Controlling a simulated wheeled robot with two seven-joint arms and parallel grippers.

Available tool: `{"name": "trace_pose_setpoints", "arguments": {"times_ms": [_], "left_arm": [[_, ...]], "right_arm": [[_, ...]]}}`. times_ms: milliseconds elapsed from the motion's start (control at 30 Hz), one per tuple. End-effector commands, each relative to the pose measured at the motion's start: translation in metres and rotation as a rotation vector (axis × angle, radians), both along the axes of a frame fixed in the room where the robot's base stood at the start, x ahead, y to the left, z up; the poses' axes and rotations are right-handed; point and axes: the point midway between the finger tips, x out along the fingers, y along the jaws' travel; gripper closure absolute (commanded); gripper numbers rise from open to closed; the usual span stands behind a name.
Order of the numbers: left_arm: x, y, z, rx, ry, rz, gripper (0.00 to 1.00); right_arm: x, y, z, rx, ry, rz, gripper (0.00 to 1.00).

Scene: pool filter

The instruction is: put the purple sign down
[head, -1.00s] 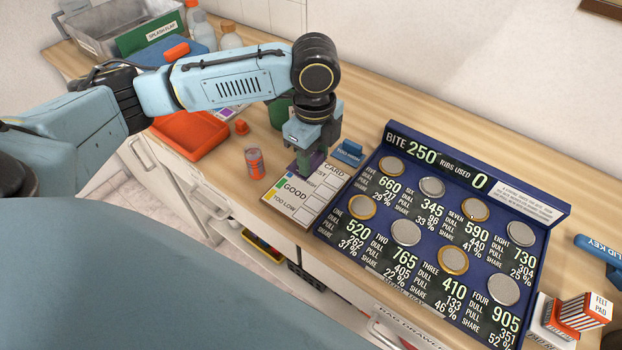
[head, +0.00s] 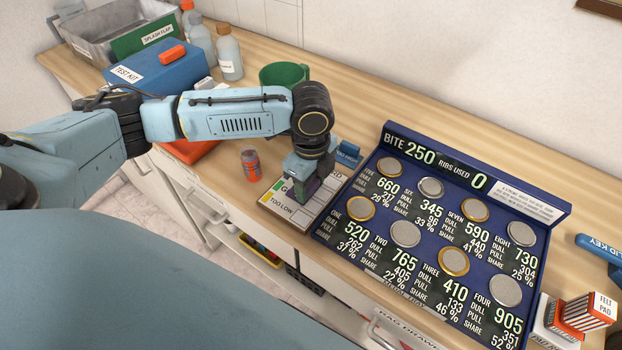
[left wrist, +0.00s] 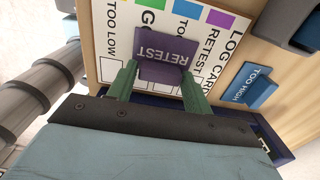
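The purple sign (left wrist: 165,52), lettered RETEST, is between the green fingers of my left gripper (left wrist: 160,77), which is shut on it. In the head view my left gripper (head: 306,193) is low over the white log card (head: 273,209), and only a little purple shows at its fingers. I cannot tell whether the sign touches the card. My right gripper is not in view.
A blue TOO HIGH sign (head: 348,152) stands beside the card, also seen in the left wrist view (left wrist: 249,85). The dark blue display board (head: 378,228) is close on the right.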

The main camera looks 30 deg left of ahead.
Motion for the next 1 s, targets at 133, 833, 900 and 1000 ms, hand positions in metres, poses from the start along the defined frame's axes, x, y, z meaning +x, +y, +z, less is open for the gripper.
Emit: {"name": "trace_pose_setpoints", "arguments": {"times_ms": [133, 833, 900, 1000], "left_arm": [[0.0, 0.0, 0.0, 0.0, 0.0, 0.0, 0.34], [0.001, 0.0, 0.078, -0.001, -0.004, 0.0, 0.34], [0.001, -0.001, 0.092, -0.002, -0.004, 0.001, 0.34], [0.001, 0.0, 0.108, -0.001, -0.003, 0.001, 0.34]], "right_arm": [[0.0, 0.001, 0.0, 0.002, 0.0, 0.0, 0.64], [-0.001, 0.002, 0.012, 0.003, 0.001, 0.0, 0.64], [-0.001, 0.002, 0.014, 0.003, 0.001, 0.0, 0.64], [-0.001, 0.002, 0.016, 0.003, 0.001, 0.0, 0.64]]}}
